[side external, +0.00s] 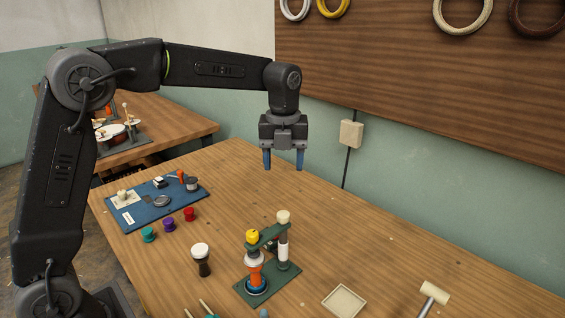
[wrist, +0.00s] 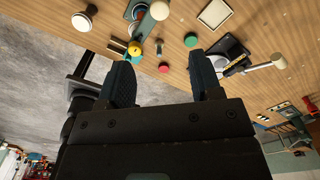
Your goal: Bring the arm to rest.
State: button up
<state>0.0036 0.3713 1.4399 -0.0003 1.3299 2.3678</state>
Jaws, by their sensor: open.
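My gripper (side external: 283,162) hangs over the far part of the wooden table in the side view, pointing down. Its two blue-grey fingers are apart with nothing between them. In the wrist view my gripper (wrist: 165,85) also shows its two fingers spread and empty. The fingers are well above the tabletop and touch nothing.
A green stand (side external: 262,274) with colored drum parts is on the table (side external: 400,270). A goblet drum (side external: 201,258) stands left of it. A blue mat (side external: 157,203) holds small items, with several spools nearby.

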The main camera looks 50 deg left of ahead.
jog(key=s+r+n+t, duration=0.1)
jog(key=s+r+n, duration=0.1)
jog(key=s+n, duration=0.5)
jog(key=s+r+n+t, duration=0.2)
jog(key=s+r+n, duration=0.1)
jog(key=s+n, duration=0.3)
jog(key=s+f+n+t, duration=0.1)
jog(key=s+f+n, duration=0.1)
jog(key=s+n, duration=0.4)
jog(key=s+f+n+t, duration=0.1)
jog(key=s+f+n, duration=0.1)
jog(key=s+n, duration=0.4)
jog(key=shift+s+f+n+t, duration=0.25)
jog(key=shift+s+n+t, duration=0.1)
jog(key=shift+n, duration=0.75)
jog(key=shift+c, duration=0.3)
